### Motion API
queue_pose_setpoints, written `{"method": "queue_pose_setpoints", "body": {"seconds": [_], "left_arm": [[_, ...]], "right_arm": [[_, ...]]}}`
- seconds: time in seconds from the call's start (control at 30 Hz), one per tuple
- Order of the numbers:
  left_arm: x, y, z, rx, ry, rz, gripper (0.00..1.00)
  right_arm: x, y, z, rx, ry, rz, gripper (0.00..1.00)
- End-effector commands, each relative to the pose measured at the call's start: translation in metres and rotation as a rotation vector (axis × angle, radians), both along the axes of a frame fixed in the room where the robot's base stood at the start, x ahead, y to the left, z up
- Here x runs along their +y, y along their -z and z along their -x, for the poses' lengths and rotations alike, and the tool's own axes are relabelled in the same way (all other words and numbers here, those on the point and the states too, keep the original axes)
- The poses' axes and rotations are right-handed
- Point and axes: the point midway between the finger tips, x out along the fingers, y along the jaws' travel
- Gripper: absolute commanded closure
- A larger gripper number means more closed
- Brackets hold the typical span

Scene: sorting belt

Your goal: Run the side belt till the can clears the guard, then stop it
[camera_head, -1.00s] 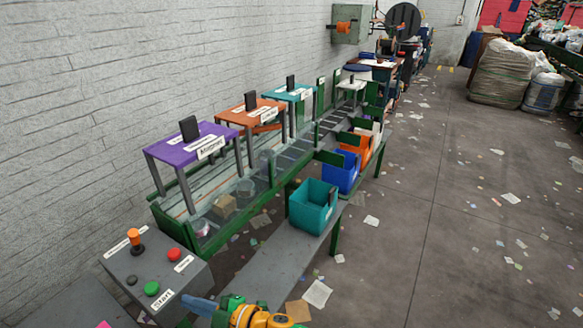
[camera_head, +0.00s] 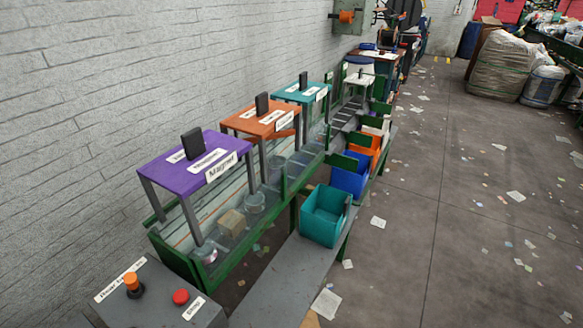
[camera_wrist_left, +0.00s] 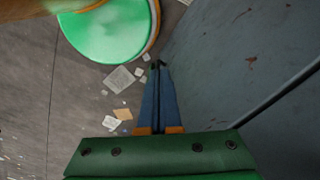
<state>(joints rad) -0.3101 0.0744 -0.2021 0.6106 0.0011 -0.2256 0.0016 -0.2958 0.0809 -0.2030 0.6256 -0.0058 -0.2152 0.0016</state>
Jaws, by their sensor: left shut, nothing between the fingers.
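The side belt (camera_head: 188,236) runs away behind a low clear guard with a green frame (camera_head: 228,266). On it are a grey metal can (camera_head: 255,203), a brown box (camera_head: 232,222) and a clear or silvery can-like item (camera_head: 208,250) at the near end. The control box (camera_head: 150,315) at the bottom left shows a red stop button (camera_head: 181,296) and an orange-topped lever (camera_head: 132,282). The green start button is out of the picture now. My left gripper (camera_wrist_left: 157,66) shows only in the left wrist view, its blue fingers shut and empty. My right gripper is not in view.
Purple (camera_head: 200,158), orange (camera_head: 259,119) and teal (camera_head: 301,93) stands straddle the belt. A teal bin (camera_head: 325,215), blue bin (camera_head: 350,174) and orange bin (camera_head: 361,155) line its right side. A grey surface (camera_wrist_left: 225,70) lies right of my left fingers. Floor to the right is mostly open.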

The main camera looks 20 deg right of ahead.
Motion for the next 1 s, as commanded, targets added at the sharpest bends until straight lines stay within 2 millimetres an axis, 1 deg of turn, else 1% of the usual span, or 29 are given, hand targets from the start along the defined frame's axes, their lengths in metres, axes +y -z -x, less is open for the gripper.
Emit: {"method": "queue_pose_setpoints", "body": {"seconds": [0.03, 0.07, 0.27, 0.47, 1.0], "left_arm": [[0.001, 0.0, 0.002, 0.004, 0.002, -0.001, 1.0], [0.001, 0.0, 0.002, 0.003, 0.003, -0.001, 1.0], [0.001, -0.001, -0.013, -0.029, 0.005, 0.0, 1.0], [0.001, 0.0, -0.012, -0.029, 0.004, 0.0, 1.0], [0.004, 0.027, -0.015, -0.033, 0.0, -0.005, 1.0]], "right_arm": [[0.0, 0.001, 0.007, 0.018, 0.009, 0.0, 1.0], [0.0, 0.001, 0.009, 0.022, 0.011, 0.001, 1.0], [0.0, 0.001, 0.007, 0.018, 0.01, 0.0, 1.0], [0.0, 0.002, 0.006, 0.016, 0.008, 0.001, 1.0], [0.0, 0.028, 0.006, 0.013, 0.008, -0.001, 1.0]]}}
